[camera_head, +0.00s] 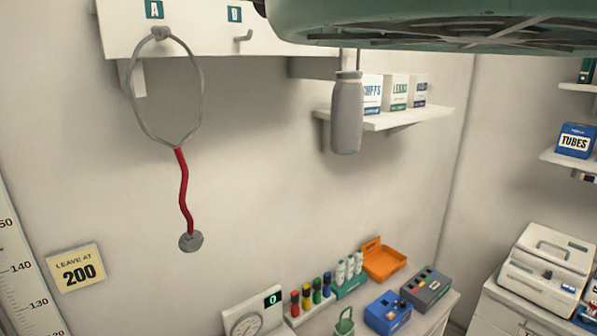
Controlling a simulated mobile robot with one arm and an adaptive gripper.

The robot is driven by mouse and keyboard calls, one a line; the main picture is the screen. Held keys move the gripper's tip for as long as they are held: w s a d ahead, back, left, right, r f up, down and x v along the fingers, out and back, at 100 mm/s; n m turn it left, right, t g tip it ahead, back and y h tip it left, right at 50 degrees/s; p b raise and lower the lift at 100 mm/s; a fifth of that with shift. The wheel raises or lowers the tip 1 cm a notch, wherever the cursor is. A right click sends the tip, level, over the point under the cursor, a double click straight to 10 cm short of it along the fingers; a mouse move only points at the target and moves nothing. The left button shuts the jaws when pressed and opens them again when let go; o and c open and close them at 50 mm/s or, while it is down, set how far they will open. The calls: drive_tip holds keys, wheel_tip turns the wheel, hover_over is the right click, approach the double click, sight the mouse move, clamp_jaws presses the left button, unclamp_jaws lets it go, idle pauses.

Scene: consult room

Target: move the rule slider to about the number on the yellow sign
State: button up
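The yellow sign (77,268) on the wall at the lower left reads "LEAVE AT 200". The rule (18,272) is a pale upright scale at the left edge, left of the sign. Its visible marks include 140 and 130, with numbers rising upward; a partly cut-off number ending in 50 is above them. The rule's slider does not show in this view, and the rule's upper part and the 200 mark are out of frame. My gripper is not in view.
A green lamp-like head (420,22) with a grey handle (347,115) hangs across the top right. A red stethoscope (185,185) hangs on a hook. A cluttered counter (432,312) is below, a white machine (545,265) at right. The wall between stethoscope and sign is clear.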

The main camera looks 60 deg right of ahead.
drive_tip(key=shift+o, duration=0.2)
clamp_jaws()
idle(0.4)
